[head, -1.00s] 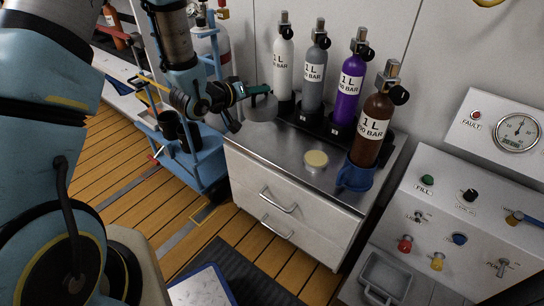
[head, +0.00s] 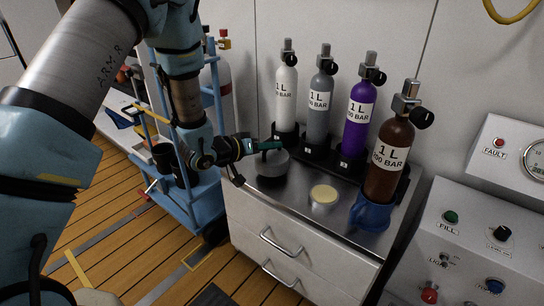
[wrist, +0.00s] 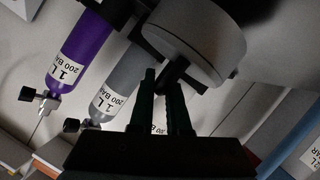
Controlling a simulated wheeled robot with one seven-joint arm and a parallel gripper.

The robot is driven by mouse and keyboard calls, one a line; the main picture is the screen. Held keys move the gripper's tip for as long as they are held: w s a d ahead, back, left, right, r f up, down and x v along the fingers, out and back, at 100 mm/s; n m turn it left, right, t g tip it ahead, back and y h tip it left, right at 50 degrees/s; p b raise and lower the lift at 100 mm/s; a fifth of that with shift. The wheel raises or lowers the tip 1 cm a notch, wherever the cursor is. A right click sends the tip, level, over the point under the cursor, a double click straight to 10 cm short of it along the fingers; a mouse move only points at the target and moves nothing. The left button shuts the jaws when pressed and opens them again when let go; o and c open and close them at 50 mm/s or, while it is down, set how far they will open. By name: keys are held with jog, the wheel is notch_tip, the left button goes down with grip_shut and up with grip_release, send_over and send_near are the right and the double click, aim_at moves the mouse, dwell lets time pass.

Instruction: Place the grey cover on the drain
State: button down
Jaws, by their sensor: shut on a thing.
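The grey cover (head: 272,162) is a round disc with a knob on its upper side, over the back left of the metal worktop (head: 297,186). My gripper (head: 270,146) is shut on its knob from the left. The cover (wrist: 196,36) fills the upper middle of the wrist view, with the gripper fingers (wrist: 164,88) at its dark knob. A dark patch shows directly under the cover in the head view. I cannot tell whether it is the drain or shadow, nor whether the cover touches the worktop. No drain is clearly visible.
White (head: 287,95), grey (head: 319,100), purple (head: 359,112) and brown (head: 389,158) cylinders stand along the back and right. A pale-topped round tin (head: 324,195) stands in front of them. A blue trolley (head: 205,200) is left of the cabinet; a control panel (head: 470,240) is right.

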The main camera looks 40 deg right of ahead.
aim_at(272, 155)
jog(key=shift+f, duration=1.15)
jog(key=shift+f, duration=0.2)
jog(key=c, duration=0.9)
grip_release()
